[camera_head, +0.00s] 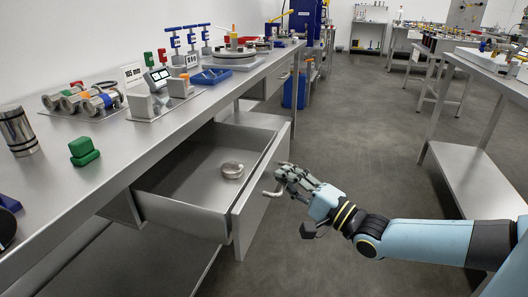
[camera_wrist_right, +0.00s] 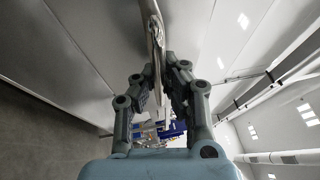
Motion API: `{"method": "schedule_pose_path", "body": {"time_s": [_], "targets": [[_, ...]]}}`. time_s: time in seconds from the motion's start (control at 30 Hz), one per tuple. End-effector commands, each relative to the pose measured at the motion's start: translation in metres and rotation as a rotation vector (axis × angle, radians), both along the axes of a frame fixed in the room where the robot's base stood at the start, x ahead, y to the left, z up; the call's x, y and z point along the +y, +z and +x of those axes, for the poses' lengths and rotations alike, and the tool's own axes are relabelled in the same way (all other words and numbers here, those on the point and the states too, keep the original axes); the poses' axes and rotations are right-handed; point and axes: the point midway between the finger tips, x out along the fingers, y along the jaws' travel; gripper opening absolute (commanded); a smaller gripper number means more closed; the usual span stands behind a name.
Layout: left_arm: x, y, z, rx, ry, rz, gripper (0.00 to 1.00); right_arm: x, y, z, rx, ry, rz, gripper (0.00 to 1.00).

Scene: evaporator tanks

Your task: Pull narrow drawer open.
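The narrow drawer (camera_head: 185,218) under the left bench is pulled out, and its inside shows. A small ring-shaped metal piece (camera_head: 232,170) lies on its floor. The drawer's curved handle (camera_head: 271,193) is on its front panel, and its bar also shows in the right wrist view (camera_wrist_right: 154,28). My right gripper (camera_head: 283,172) is at the handle's far end. In the right wrist view its two fingers (camera_wrist_right: 161,72) are drawn in close on both sides of the bar. Exact finger contact is partly hidden. My left gripper is not in view.
The bench top (camera_head: 130,150) above the drawer holds a green block (camera_head: 83,152), metal cylinders (camera_head: 80,99) and blue-handled valves (camera_head: 175,42). Another bench (camera_head: 470,175) stands at the right. The grey floor (camera_head: 350,125) between the benches is clear.

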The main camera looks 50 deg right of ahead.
Motion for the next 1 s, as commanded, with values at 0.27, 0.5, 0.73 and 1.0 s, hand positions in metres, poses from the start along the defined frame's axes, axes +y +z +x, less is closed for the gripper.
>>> {"method": "schedule_pose_path", "body": {"time_s": [0.27,0.5,0.73,1.0], "targets": [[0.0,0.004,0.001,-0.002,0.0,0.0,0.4,-0.007,-0.004,-0.02,0.011,-0.002,0.003,0.0],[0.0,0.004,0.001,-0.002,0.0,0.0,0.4,-0.008,-0.005,-0.022,0.011,-0.002,0.002,0.0],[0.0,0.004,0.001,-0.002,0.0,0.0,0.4,-0.008,-0.005,-0.022,0.012,-0.002,0.002,0.15],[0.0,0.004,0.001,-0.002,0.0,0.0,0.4,-0.008,-0.002,-0.02,0.005,0.0,0.001,0.34]]}}
